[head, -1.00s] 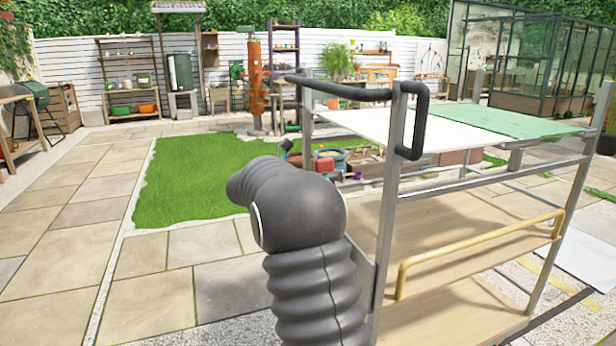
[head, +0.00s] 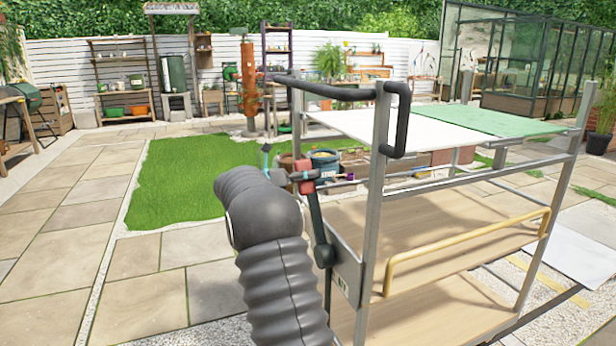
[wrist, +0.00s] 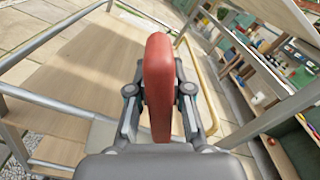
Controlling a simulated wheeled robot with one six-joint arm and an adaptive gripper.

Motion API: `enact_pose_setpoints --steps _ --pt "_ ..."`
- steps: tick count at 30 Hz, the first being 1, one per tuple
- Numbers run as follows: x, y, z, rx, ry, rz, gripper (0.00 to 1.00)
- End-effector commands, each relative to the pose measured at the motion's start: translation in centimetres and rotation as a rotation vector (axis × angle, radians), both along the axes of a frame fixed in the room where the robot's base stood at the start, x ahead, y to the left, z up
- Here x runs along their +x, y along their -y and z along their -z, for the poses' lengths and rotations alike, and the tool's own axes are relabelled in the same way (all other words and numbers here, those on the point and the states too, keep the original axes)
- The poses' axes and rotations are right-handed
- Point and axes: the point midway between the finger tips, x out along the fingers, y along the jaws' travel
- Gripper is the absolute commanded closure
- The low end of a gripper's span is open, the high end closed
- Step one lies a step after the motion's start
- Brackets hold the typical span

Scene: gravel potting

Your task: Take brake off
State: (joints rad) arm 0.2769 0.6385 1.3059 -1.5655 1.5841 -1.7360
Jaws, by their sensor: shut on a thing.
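The cart's brake lever is a dark bar with a red grip (head: 304,180). It rises from a round pivot on a grey plate (head: 346,278) on the near side of the cart (head: 372,225) and leans slightly left. My gripper (wrist: 159,92) is shut on the red grip, with one finger on each side, as the wrist view shows. In the head view my dark ribbed arm reaches up from below to the left of the lever. The grip fills the middle of the wrist view and hides what lies behind it.
The cart has wooden shelves, a yellow rail (head: 470,250), a black push handle (head: 398,120) and a white and green top (head: 490,120). Pots (head: 325,162) stand behind it. Lawn (head: 180,180) and open paving (head: 60,240) lie to the left.

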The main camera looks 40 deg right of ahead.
Motion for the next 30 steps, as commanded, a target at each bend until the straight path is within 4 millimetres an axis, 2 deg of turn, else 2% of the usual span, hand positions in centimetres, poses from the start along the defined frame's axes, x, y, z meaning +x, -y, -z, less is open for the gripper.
enact_pose_setpoints --steps 2,3,6,15,19,23,30 --pt "0.2 0.0 0.2 0.002 -0.005 -0.009 1.0" --pt "0.3 0.0 0.2 0.002 -0.004 -0.009 0.76" --pt "0.3 0.0 0.2 0.002 -0.004 -0.009 0.54" --pt "0.2 -0.1 0.1 0.001 -0.001 -0.007 0.54" --pt "0.5 -1.0 0.1 0.0 0.0 -0.008 0.54" --pt "1.1 -2.9 0.1 0.001 -0.001 -0.009 0.54" --pt "2.5 -7.6 0.2 0.002 -0.002 -0.01 0.54"
